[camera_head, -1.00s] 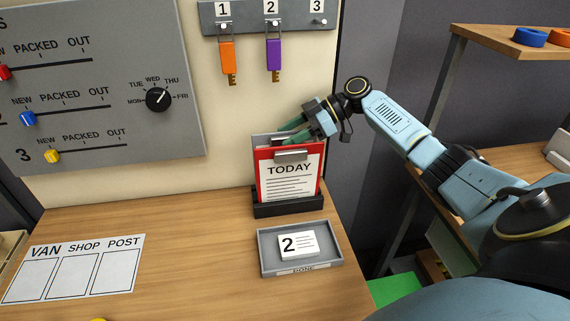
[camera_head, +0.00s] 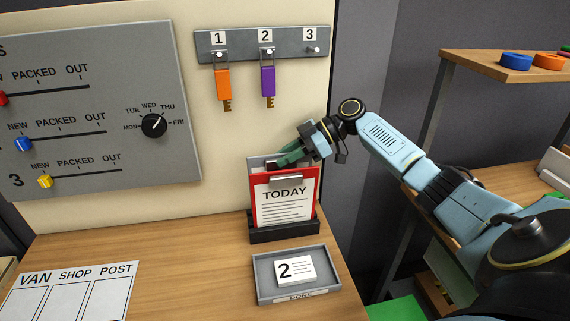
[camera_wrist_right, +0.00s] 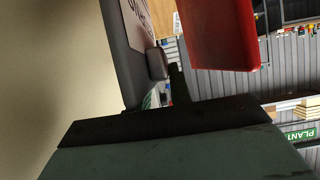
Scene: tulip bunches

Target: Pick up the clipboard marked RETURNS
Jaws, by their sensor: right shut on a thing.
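A red clipboard (camera_head: 316,190) with a TODAY sheet stands upright in a black holder (camera_head: 285,230) on the desk. A grey clipboard (camera_head: 254,165) stands behind it, mostly hidden; its marking does not show in the head view. In the right wrist view the grey clipboard (camera_wrist_right: 118,50) carries a pale sheet with only part of its lettering in sight, and the red clipboard (camera_wrist_right: 222,35) is apart from it. My right gripper (camera_head: 277,161) is shut on the grey clipboard's top edge. My left gripper is not in view.
A grey tray (camera_head: 262,292) with a card marked 2 lies in front of the holder. A wall rack (camera_head: 290,45) holds orange and purple key tags above. A VAN SHOP POST sheet (camera_head: 75,290) lies at left. The desk's middle is clear.

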